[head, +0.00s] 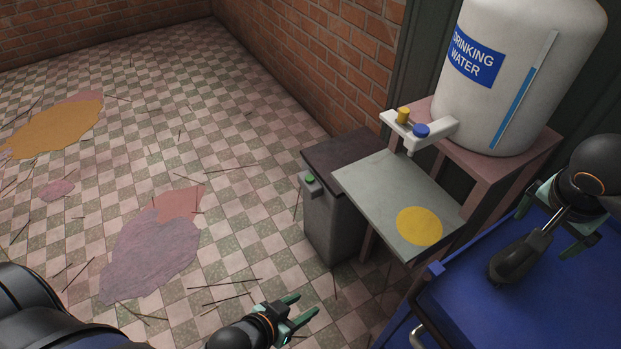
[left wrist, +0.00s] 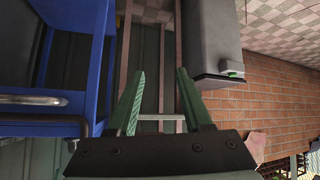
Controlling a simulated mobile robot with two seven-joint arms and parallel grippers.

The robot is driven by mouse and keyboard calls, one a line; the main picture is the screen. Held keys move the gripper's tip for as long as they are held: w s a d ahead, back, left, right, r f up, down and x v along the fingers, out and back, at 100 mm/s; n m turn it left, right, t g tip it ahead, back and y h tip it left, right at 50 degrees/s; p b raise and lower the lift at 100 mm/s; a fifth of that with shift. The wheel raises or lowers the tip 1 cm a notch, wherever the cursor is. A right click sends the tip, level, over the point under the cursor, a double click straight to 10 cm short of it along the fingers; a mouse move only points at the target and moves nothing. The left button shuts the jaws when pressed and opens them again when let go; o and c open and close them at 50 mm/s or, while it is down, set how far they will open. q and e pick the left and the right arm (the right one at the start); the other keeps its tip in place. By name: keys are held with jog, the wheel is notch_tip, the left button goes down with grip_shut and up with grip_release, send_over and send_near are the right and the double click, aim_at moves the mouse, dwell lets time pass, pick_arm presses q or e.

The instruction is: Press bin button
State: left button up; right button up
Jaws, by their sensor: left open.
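A grey bin (head: 333,225) with a dark lid stands on the floor beside the wall, left of a small table. Its green button (head: 310,178) sits on a small bracket at the bin's upper left edge. In the left wrist view, the bin (left wrist: 208,40) is at the upper right and appears upside down, with the green button (left wrist: 234,72) near its end. My left gripper (head: 303,306) is open and empty, below and apart from the bin in the head view. My right gripper (head: 555,220) is at the right edge, over a blue cart, with a dark-handled tool (head: 515,262) at its fingers.
A water tank (head: 520,75) with a two-knob tap (head: 420,130) stands on a pinkish stand. A grey tabletop (head: 380,190) with a yellow disc (head: 419,226) juts beside the bin. The blue cart (head: 480,310) fills the lower right. Tiled floor with stains and sticks lies left.

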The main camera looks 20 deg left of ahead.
pick_arm(q)
jog(key=shift+w, duration=0.1)
jog(key=c, duration=0.8)
jog(key=shift+s+f, duration=0.1)
jog(key=shift+s, duration=0.2)
jog(key=shift+w, duration=0.25)
dwell(0.7)
